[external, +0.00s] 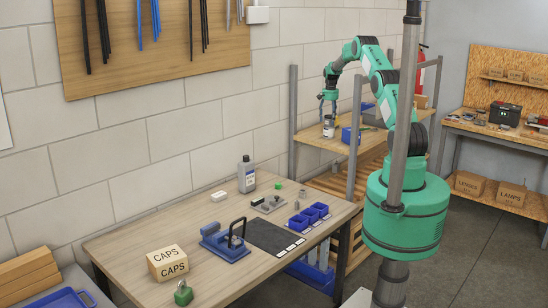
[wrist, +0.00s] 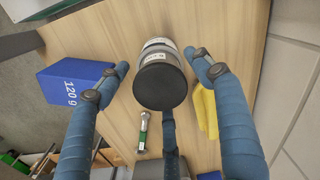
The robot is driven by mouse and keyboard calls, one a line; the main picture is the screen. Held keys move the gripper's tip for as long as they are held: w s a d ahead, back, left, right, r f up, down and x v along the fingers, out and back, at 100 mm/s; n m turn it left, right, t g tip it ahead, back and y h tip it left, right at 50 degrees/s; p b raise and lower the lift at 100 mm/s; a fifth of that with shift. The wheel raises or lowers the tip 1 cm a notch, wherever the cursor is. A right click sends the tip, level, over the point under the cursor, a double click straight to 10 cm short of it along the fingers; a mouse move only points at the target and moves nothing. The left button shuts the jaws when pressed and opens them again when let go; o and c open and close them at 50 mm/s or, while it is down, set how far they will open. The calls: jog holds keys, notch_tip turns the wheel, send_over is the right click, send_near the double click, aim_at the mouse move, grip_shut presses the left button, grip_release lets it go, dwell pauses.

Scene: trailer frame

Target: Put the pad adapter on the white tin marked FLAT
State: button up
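In the wrist view, a round black-topped object (wrist: 160,82) stands between my fingers, with white labelled bands (wrist: 159,46) behind its black face. I cannot read the labels or tell whether it is one piece or a stack. My gripper (wrist: 157,62) has blue fingers spread on either side, with gaps, and a third below; it is open and empty. In the external view, my gripper (external: 328,96) hangs above a white and dark container (external: 329,126) on the wooden shelf. I cannot make out which thing is the pad adapter, and no FLAT marking is legible.
The wall is close on the right in the wrist view. A workbench (external: 130,245) stands in front.

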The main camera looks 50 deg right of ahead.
aim_at(330, 116)
jog(key=shift+r, duration=0.1)
notch_tip(330, 116, up, 12)
jog(key=b, duration=0.1)
dwell(0.7)
dwell(0.6)
